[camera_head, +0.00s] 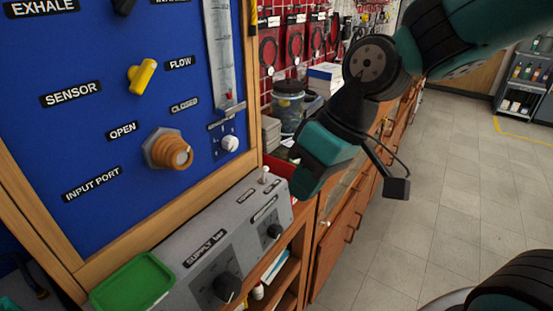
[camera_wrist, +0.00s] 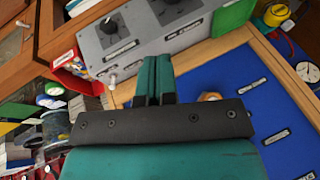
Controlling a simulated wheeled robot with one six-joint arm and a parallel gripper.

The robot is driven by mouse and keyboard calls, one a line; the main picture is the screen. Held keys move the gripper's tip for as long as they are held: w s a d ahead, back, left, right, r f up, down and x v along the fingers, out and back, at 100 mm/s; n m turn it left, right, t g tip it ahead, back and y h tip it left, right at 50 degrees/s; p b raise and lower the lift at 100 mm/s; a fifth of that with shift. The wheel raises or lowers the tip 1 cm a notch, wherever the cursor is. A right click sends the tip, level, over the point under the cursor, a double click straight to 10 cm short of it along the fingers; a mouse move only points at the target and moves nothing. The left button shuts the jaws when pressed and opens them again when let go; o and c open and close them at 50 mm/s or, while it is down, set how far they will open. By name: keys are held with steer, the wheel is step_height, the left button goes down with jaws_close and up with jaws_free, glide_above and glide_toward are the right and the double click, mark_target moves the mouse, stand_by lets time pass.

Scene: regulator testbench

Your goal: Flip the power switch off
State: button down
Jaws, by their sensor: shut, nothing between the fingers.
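A grey supply box (camera_head: 190,273) stands below the blue panel, with knobs and small labels on its sloped face. A small pale toggle switch (camera_head: 265,177) sticks up near its right end; I take it for the power switch. In the wrist view the box (camera_wrist: 143,22) is at the top, and the toggle (camera_wrist: 113,81) shows left of my fingers. My gripper (camera_head: 303,187) is just right of the toggle in the head view, pointing down and apart from it. In the wrist view my gripper (camera_wrist: 153,72) has its teal fingers together, with nothing between them.
The blue panel (camera_head: 105,135) in a wooden frame carries a yellow knob (camera_head: 142,76) and a brass fitting (camera_head: 170,150). A green tray (camera_head: 132,281) sits at the box's left. Jars and bins crowd the bench behind my gripper. Open floor (camera_head: 440,190) lies to the right.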

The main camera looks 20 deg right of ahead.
steer(key=w+d+f+m+t+p, duration=0.1)
steer(key=w+d+f+m, duration=0.1)
steer(key=w+d, duration=0.4)
steer(key=w+d+f+m+t+y+p, duration=0.1)
steer(key=w+d+f+t+p, duration=0.1)
steer(key=w+d, duration=0.4)
steer(key=w, duration=0.5)
steer(key=shift+w+d+m, duration=0.3)
steer(key=shift+w+m, duration=0.05)
steer(key=shift+m, duration=0.05)
steer(key=shift+f, duration=0.1)
steer(key=w+a+f+p, duration=0.1)
steer(key=a+f, duration=0.1)
steer(key=w+a+f+p, duration=0.1)
steer(key=a+f+p, duration=0.1)
steer(key=a, duration=0.1)
steer(key=w+a+f+p, duration=0.1)
steer(key=a+f, duration=0.1)
steer(key=f, duration=0.1)
steer(key=shift+w+a+p, duration=0.2)
steer(key=shift+a+p, duration=0.1)
steer(key=shift+a, duration=0.05)
steer(key=shift+a+f, duration=0.1)
steer(key=shift+a, duration=0.6)
steer(key=shift+t, duration=0.3)
